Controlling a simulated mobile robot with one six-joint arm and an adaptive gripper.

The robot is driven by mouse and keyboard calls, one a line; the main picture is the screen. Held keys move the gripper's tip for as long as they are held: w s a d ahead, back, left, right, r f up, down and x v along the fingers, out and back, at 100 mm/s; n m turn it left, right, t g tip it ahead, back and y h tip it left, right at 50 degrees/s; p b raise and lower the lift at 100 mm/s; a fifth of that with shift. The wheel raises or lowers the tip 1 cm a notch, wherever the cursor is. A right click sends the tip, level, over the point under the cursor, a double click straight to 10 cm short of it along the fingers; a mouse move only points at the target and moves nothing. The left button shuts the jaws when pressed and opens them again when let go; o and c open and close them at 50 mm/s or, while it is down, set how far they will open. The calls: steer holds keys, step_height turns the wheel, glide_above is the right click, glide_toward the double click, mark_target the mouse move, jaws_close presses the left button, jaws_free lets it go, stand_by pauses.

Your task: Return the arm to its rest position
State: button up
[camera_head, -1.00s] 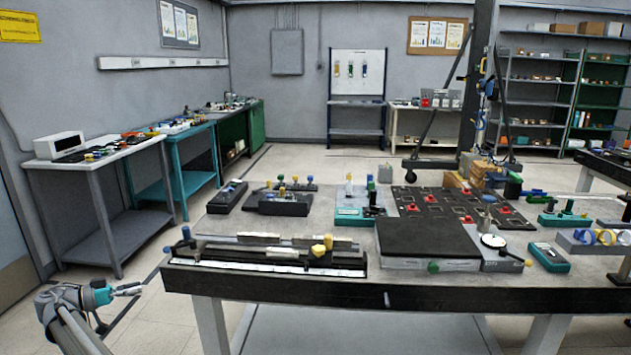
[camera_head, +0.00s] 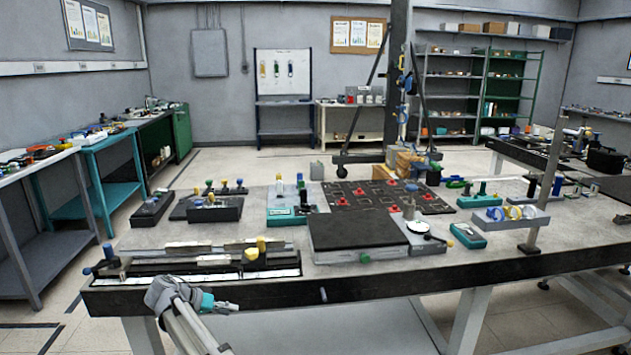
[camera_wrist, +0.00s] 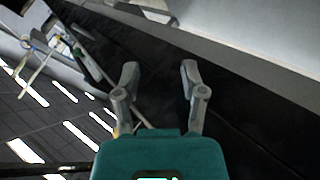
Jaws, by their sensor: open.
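My gripper (camera_head: 226,307) shows at the lower left of the head view, at the end of my arm, just in front of the workbench's front edge (camera_head: 400,282). In the wrist view my gripper (camera_wrist: 158,78) has its two grey fingers spread apart, with nothing between them. Behind the fingers lies a dark surface that I cannot identify for sure. Most of my arm is outside the head view.
The bench top carries a rail fixture (camera_head: 215,260) near the front left, a dark flat plate (camera_head: 357,229) in the middle and a black board (camera_head: 385,195) with red pieces behind. A teal side table (camera_head: 100,150) stands left.

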steer(key=s+d+f+n+g+y, duration=0.1)
steer(key=s+d+f+g+y, duration=0.15)
steer(key=d, duration=0.95)
steer(key=s+d+f+g+y, duration=0.1)
steer(key=d+f, duration=0.2)
steer(key=d, duration=0.9)
steer(key=s+d+f+n+g+y, duration=0.1)
steer(key=s+d+y, duration=0.2)
steer(key=s+d, duration=0.5)
steer(key=s+d+f+y, duration=0.1)
steer(key=s+d+y, duration=0.3)
steer(key=d, duration=0.6)
step_height(320, 180, up, 22)
steer(key=s+p, duration=0.1)
steer(key=p, duration=2.1)
steer(key=shift+f+h, duration=0.15)
steer(key=shift+h, duration=0.2)
steer(key=shift+s+a, duration=0.1)
